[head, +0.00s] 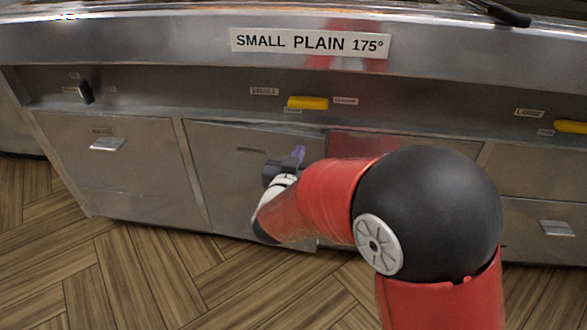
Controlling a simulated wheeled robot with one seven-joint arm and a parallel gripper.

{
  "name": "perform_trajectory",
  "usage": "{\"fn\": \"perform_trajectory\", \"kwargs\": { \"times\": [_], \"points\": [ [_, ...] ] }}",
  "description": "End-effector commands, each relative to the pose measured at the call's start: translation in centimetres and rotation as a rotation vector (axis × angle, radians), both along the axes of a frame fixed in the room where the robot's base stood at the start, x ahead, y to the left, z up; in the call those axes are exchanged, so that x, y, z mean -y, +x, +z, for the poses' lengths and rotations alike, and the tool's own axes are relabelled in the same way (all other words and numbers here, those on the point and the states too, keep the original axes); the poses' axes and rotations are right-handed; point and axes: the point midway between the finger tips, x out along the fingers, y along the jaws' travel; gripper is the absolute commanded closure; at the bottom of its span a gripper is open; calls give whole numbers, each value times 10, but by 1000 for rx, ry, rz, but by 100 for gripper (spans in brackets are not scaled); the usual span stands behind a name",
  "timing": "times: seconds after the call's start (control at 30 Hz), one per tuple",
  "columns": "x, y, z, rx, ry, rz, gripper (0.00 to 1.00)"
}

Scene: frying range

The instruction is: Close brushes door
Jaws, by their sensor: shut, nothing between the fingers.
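The middle cabinet door (235,190) is a flat grey steel panel below the fryer front. A small label (223,150) on it is too small to read, so I cannot confirm it is the brushes door. Its right edge seems to stand slightly out from the cabinet, so it looks a little ajar; my arm hides part of that edge. My gripper (297,156) is shut and empty, in front of the door's upper right part. A purple piece shows at its tip. Whether it touches the door is unclear.
A left cabinet panel (120,165) has a metal handle (107,143). Yellow handles (307,103) and a black knob (86,92) stick out above. Another handled panel (545,220) is at right. The wooden floor (150,280) in front is clear.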

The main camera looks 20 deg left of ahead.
Motion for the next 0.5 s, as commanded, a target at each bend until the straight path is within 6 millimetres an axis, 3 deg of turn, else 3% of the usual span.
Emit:
{"fn": "perform_trajectory", "kwargs": {
  "times": [0.2, 0.5],
  "points": [
    [-4, 29, 0, 0, 1, 0, 100],
    [-5, 37, 0, -1, 0, 1, 100]
  ]
}}
